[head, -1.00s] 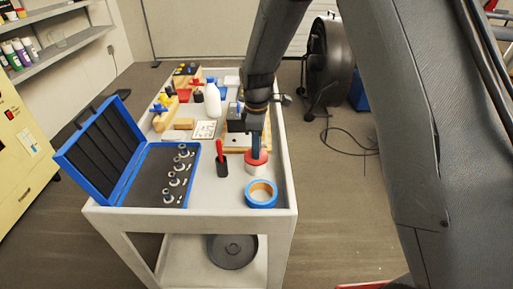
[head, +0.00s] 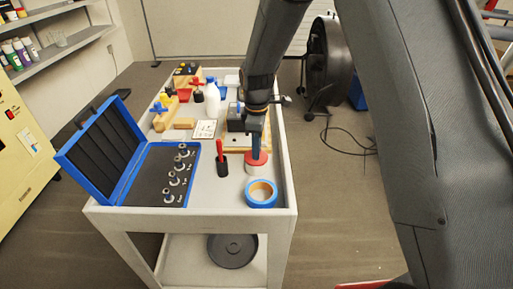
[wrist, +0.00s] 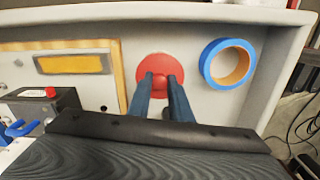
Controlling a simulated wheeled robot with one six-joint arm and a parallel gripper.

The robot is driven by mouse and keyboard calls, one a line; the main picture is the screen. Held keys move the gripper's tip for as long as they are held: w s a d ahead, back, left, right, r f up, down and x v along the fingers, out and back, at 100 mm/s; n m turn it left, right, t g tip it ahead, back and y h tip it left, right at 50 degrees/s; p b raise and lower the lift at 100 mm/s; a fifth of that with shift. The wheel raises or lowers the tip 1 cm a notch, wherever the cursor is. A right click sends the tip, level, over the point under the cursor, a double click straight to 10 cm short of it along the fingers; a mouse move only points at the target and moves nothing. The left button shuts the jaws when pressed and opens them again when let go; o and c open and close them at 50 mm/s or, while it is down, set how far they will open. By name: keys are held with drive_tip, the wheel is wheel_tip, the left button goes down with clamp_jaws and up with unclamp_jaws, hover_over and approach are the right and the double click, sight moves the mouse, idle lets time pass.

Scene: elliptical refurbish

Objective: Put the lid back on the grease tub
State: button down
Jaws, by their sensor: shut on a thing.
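The red lid (head: 257,159) is on top of the white grease tub (head: 256,169), near the right edge of the cart top. In the wrist view the lid (wrist: 160,68) is a red disc with a raised knob, and it hides the tub beneath. My gripper (head: 257,151) points down from above, with its two blue fingers on either side of the knob. In the wrist view my gripper (wrist: 161,82) is shut on the knob. I cannot tell whether the lid is pressed fully down.
A blue tape roll (head: 261,193) lies close in front of the tub. A red-handled tool in a black holder (head: 221,165) stands to its left. An open blue case (head: 125,160) with sockets fills the front left. A wooden-framed board (head: 238,142) lies behind. The cart has a raised rim.

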idle(0.9)
drive_tip(key=c, duration=1)
unclamp_jaws()
drive_tip(key=shift+c, duration=0.2)
drive_tip(key=shift+r, duration=0.15)
drive_tip(key=shift+r+p, duration=2.3)
drive_tip(key=shift+r, duration=1.05)
clamp_jaws()
